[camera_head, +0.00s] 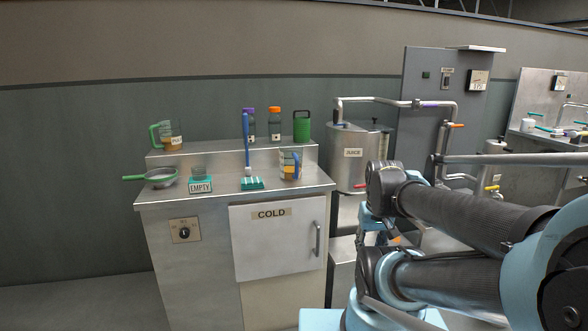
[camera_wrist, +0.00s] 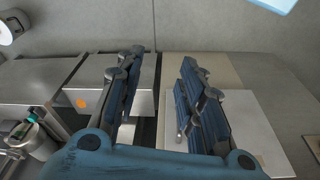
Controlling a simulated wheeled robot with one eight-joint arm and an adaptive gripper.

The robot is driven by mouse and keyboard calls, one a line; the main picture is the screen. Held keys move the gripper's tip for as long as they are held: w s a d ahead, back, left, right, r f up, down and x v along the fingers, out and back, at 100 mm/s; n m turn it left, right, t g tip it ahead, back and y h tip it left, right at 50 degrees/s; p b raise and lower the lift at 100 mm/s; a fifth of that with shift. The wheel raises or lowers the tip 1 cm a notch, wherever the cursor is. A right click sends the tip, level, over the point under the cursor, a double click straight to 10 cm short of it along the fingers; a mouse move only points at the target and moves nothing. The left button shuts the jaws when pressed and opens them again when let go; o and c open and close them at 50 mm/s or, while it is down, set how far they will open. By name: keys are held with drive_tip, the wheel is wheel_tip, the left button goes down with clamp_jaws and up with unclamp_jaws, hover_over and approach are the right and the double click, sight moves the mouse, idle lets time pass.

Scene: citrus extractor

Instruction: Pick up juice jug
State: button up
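Two clear jugs with orange contents stand at the steel cold cabinet (camera_head: 200,212). One jug (camera_head: 173,141), with a green handle and a pale label, is on the raised back shelf at the left. The other jug (camera_head: 286,161), with a blue upright part, is on the lower top near the right end. I cannot tell which is the juice jug; the labels are too small to read. My gripper (camera_wrist: 160,62) is open and empty in the wrist view, with pale panels beyond its fingers and no jug seen there. In the head view my arm stays right of the cabinet, apart from both jugs.
A green-handled strainer (camera_head: 160,178), a container by an EMPTY sign (camera_head: 200,186), and a blue-handled brush (camera_head: 246,150) share the counter. Bottles (camera_head: 274,125) and a green canister (camera_head: 302,126) stand on the shelf. A steel JUICE tank (camera_head: 345,170) with pipes stands right of the cabinet.

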drive_tip(key=o, duration=0.9)
wheel_tip(320, 180, up, 2)
drive_tip(key=shift+a, duration=0.1)
drive_tip(key=shift+c, duration=0.2)
drive_tip(key=o, duration=0.3)
drive_tip(key=shift+w+a+r, duration=0.1)
drive_tip(key=shift+w+r, duration=0.85)
drive_tip(key=shift+r, duration=0.05)
drive_tip(key=shift+o, duration=0.2)
wheel_tip(320, 180, up, 24)
drive_tip(key=n+t+y, duration=0.1)
drive_tip(key=n+t, duration=0.1)
drive_tip(key=n, duration=0.1)
hover_over(292, 158)
drive_tip(key=s+d, duration=0.2)
drive_tip(key=s, duration=0.1)
drive_tip(key=x, duration=1.1)
drive_tip(key=a+x, duration=0.1)
drive_tip(key=x, duration=0.4)
drive_tip(key=shift+w+f, duration=0.15)
drive_tip(key=shift+w, duration=0.4)
